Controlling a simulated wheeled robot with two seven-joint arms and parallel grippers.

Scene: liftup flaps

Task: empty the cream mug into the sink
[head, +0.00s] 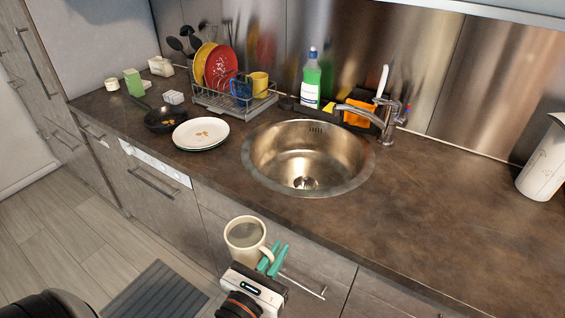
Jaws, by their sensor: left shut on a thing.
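The cream mug (240,254) is upright in front of the counter's front edge, below and left of the sink. A brownish-grey content shows inside its rim. My left gripper (268,262), with green fingertips, is shut on the mug at its handle side. The round steel sink (305,160) is set in the dark counter and looks empty, with a drain at its bottom. The steel faucet (388,125) stands behind the sink at the right, its spout reaching over the back rim. My right gripper is not in view.
A white plate with food bits (201,133) and a black pan (163,119) stand left of the sink. A dish rack (225,101) with plates and mugs and a green soap bottle (311,83) stand behind. A white kettle-like container (545,165) is far right. The counter right of the sink is clear.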

